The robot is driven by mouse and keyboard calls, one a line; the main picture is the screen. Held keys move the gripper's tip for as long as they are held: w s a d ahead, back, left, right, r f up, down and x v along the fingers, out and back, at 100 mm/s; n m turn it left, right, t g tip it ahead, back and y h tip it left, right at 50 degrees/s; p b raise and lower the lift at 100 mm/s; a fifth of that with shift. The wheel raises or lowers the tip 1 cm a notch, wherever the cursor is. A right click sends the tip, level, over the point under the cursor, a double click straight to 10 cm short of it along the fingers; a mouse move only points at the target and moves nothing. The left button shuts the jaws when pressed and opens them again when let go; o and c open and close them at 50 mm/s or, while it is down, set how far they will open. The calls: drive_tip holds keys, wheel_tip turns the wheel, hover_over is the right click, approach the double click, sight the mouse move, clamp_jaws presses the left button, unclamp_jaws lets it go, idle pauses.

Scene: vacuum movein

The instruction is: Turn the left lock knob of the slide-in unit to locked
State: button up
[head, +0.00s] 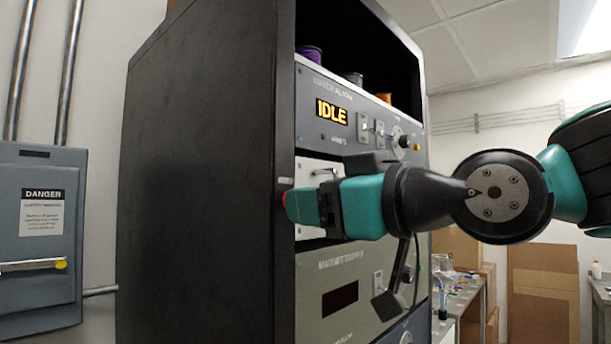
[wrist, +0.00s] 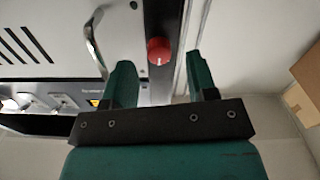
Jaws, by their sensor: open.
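The red lock knob (wrist: 159,51) sits on a dark vertical rail, beside the pale panel of the slide-in unit (wrist: 40,40), in the wrist view. A small pale mark shows near the knob's lower edge. My gripper (wrist: 162,68) is open, one green finger on each side of the knob's line; I cannot tell whether the fingers touch it. In the head view my gripper (head: 305,206) is at the rack's front left edge, with a bit of red at its tip. It hides much of the white unit (head: 317,172).
A metal handle (wrist: 94,42) stands out from the unit close to the left finger. The dark rack (head: 205,180) also holds a panel reading IDLE (head: 332,112) above and a grey-green panel (head: 345,262) below. A cardboard box (wrist: 306,85) is at the right.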

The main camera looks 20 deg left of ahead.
drive_tip(key=shift+p+x, duration=0.35)
drive_tip(key=shift+x, duration=0.85)
drive_tip(key=c, duration=0.9)
drive_tip(key=shift+c, duration=0.2)
